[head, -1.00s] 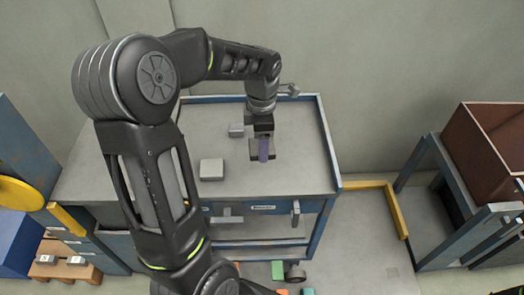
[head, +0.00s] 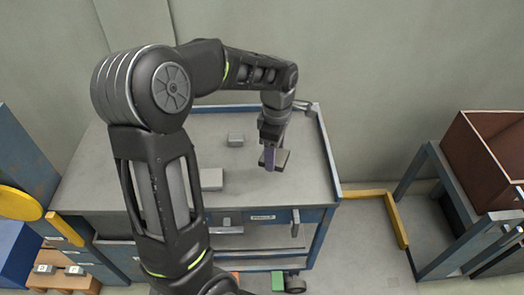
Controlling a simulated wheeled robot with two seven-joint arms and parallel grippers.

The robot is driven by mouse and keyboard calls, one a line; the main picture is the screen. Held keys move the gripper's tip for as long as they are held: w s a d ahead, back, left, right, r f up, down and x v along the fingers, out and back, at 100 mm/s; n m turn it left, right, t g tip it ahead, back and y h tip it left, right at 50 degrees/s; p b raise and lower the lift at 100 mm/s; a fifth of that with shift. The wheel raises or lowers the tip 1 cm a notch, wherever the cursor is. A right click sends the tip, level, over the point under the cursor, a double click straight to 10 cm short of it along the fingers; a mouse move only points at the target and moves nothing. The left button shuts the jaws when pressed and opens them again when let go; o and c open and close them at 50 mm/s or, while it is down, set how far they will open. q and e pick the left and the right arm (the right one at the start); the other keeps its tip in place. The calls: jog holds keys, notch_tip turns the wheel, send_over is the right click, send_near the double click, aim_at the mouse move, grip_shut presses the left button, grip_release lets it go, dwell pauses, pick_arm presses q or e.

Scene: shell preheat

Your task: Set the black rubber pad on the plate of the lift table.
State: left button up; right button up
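My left arm reaches over the grey-topped blue wheeled table (head: 110,172). Its gripper (head: 272,157) is low over the right part of that top. A small purple piece (head: 269,158) and a flat dark grey piece (head: 284,159) show at the fingertips. I cannot tell if the grey piece is the black rubber pad, if it is held, or if it touches the top. The finger gap is too small to make out. I cannot pick out a lift table plate with certainty. My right gripper is not in view.
A light grey block (head: 211,180) and a smaller grey block (head: 235,140) lie on the top. A brown bin (head: 488,150) stands on a blue frame at the right. A yellow floor rail (head: 395,218) runs between. Blue equipment with a yellow disc (head: 18,203) stands at the left.

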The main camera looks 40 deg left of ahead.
pick_arm(q)
jog(key=w+d+m, duration=0.3)
jog(key=d+m, duration=0.4)
jog(key=m, duration=0.3)
jog(key=w+d+m, duration=0.3)
jog(key=d+m, duration=0.4)
jog(key=m, duration=0.4)
jog(key=shift+w+f+m, duration=0.15)
jog(key=shift+w+m, duration=0.15)
jog(key=shift+w, duration=0.1)
